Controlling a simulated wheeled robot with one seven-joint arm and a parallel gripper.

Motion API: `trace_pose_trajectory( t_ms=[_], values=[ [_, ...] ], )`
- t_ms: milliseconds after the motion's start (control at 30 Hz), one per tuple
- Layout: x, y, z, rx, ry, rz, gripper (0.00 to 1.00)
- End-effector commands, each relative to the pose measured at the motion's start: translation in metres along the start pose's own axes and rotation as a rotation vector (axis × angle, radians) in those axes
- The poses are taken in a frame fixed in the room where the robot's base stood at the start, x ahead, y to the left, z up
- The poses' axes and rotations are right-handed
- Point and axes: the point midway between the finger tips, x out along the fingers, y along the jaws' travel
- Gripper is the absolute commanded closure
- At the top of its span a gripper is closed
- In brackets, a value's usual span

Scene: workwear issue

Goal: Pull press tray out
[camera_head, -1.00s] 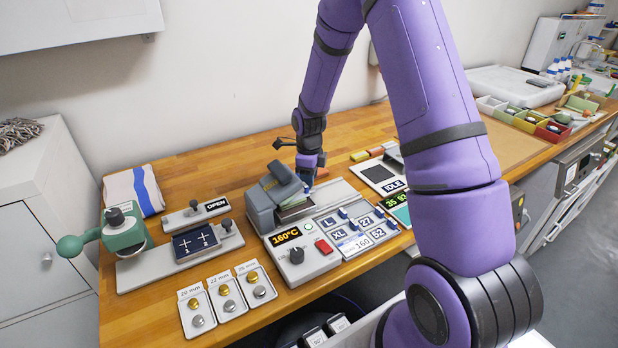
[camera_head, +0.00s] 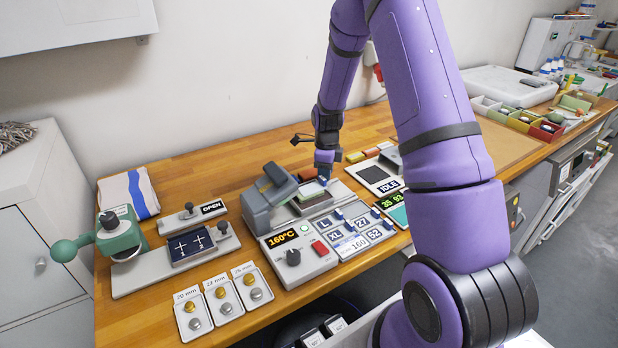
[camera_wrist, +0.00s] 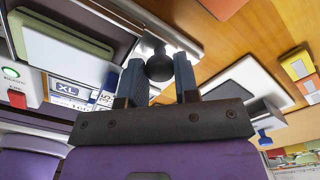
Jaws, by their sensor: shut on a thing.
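The heat press (camera_head: 262,212) stands on the bench, its grey upper part tilted up. Its tray (camera_head: 311,200) sticks out to the right from under that part, carrying a flat green-edged pad that shows large in the wrist view (camera_wrist: 62,33). A dark round knob (camera_wrist: 160,68) stands at the tray's end. My gripper (camera_wrist: 160,78) is shut on this knob, one blue finger on each side. In the head view my gripper (camera_head: 324,181) is at the tray's right end, and the knob is hidden there.
The control panel (camera_head: 292,257) with 160°C display is in front of the press. Size tiles (camera_head: 350,240) lie to its right. Bare bench lies behind the press.

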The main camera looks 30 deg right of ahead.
Motion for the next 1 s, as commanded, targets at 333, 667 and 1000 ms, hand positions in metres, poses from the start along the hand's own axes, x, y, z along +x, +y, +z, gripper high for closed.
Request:
trace_pose_trajectory(
  t_ms=[333, 667, 1000],
  values=[
    [-0.001, -0.036, -0.034, -0.001, -0.002, -0.003, 1.00],
    [-0.001, -0.035, -0.034, -0.002, -0.002, -0.003, 0.60],
    [-0.006, -0.035, -0.034, -0.001, -0.001, -0.002, 0.60]
  ],
)
